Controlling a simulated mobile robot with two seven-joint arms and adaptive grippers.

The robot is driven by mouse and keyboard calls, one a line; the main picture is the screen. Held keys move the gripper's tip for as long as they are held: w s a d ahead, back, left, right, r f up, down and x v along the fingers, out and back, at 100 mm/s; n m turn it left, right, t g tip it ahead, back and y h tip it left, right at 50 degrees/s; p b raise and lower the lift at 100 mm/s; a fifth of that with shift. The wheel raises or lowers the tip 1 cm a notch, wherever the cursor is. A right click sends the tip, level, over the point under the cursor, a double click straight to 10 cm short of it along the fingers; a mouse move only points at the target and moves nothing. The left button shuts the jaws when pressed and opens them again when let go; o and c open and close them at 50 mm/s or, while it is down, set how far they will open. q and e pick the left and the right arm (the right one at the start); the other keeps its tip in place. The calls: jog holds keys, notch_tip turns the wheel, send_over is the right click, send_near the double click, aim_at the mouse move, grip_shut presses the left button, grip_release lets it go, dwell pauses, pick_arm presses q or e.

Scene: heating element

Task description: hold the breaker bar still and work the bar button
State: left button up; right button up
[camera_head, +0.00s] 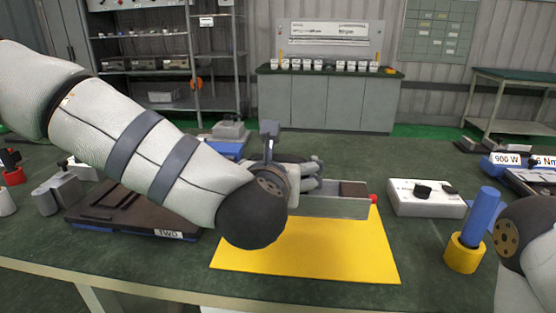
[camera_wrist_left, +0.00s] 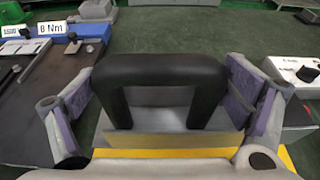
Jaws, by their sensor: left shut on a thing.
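The breaker bar (camera_head: 335,207) is a long grey block with a dark brown patch on top, lying over the yellow mat (camera_head: 300,250). A round red button (camera_head: 373,198) sits at its right end. My left gripper (camera_head: 312,175) is at the bar's left part, partly hidden behind my own wrist. In the left wrist view a black U-shaped handle (camera_wrist_left: 160,72) stands on the bar's grey body (camera_wrist_left: 165,118). The two purple-padded fingers of the left gripper (camera_wrist_left: 158,95) close on its sides. My right arm shows at the right edge; its gripper is out of view.
A white box with black knobs (camera_head: 426,198) stands right of the bar. A blue cylinder in a yellow cup (camera_head: 463,256) is near my right arm. A dark tray (camera_head: 130,212) lies left of the mat. The front part of the mat is clear.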

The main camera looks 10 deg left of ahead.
pick_arm(q)
jog(key=shift+f, duration=4)
jog(key=shift+s+f, duration=0.1)
jog(key=shift+f, duration=0.1)
pick_arm(e)
grip_shut()
jog(key=w+a+r+m+t+y, duration=0.1)
jog(key=w+a+r+m+y, duration=0.15)
jog(key=w+r, duration=0.45)
jog(key=w+a+r+m+t+y, duration=0.1)
jog(key=w+a+r, duration=0.25)
jog(key=w, duration=0.65)
jog(key=w+a+r+y, duration=0.1)
jog(key=w+a+r, duration=0.15)
jog(key=r, duration=0.35)
jog(key=w+a+r+y, duration=0.2)
jog(key=w+r, duration=0.2)
jog(key=r, duration=0.2)
jog(key=w+d+r+n+t, duration=0.2)
jog(key=w+r+n, duration=0.1)
jog(key=w+r, duration=0.55)
jog(key=w+d+r+n+t, duration=0.2)
jog(key=w+d+r, duration=0.1)
jog(key=w+d, duration=0.3)
jog(key=shift+h, duration=0.35)
